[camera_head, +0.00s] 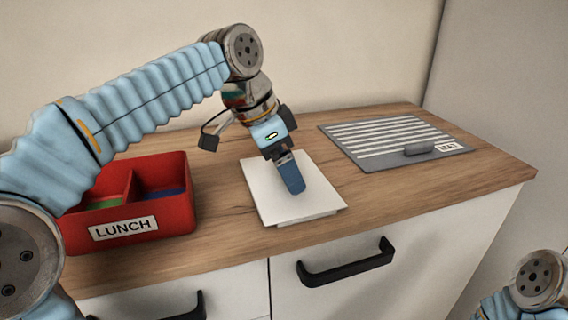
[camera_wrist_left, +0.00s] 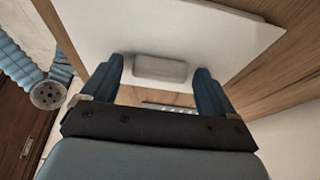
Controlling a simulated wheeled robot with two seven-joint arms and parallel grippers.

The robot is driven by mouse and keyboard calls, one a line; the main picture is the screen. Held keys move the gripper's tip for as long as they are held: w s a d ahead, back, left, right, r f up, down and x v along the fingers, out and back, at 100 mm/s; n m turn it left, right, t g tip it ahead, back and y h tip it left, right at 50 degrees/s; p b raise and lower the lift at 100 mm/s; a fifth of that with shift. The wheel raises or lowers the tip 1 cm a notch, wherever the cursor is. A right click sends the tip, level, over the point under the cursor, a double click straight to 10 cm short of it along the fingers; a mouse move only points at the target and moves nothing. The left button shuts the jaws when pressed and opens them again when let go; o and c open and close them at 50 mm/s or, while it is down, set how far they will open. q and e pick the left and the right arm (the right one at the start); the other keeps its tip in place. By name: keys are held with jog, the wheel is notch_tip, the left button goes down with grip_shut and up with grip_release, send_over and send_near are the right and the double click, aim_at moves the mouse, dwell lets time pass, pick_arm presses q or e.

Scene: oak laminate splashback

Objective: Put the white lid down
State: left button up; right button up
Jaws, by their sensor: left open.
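The white lid (camera_head: 265,192) lies flat at the middle of the wooden counter, near its front edge; a thin pale edge shows under its front side. In the left wrist view the lid (camera_wrist_left: 195,28) carries a light grey bar handle (camera_wrist_left: 160,68). My left gripper (camera_head: 292,188) points down over the lid. In the left wrist view my left gripper (camera_wrist_left: 159,70) is open, with one blue finger at each end of the handle and small gaps between. The fingers hide the handle in the head view. My right gripper is out of view.
A red box labelled LUNCH (camera_head: 180,210) with compartments holding green and blue stands at the left. A grey striped panel (camera_head: 350,142) with a dark grey block (camera_head: 418,148) lies at the back right. The counter (camera_head: 420,185) is bare right of the lid.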

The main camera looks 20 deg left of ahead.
pick_arm(q)
jog(key=shift+r, duration=0.2)
jog(key=p+v, duration=0.3)
jog(key=v, duration=0.9)
jog(key=shift+f, duration=0.15)
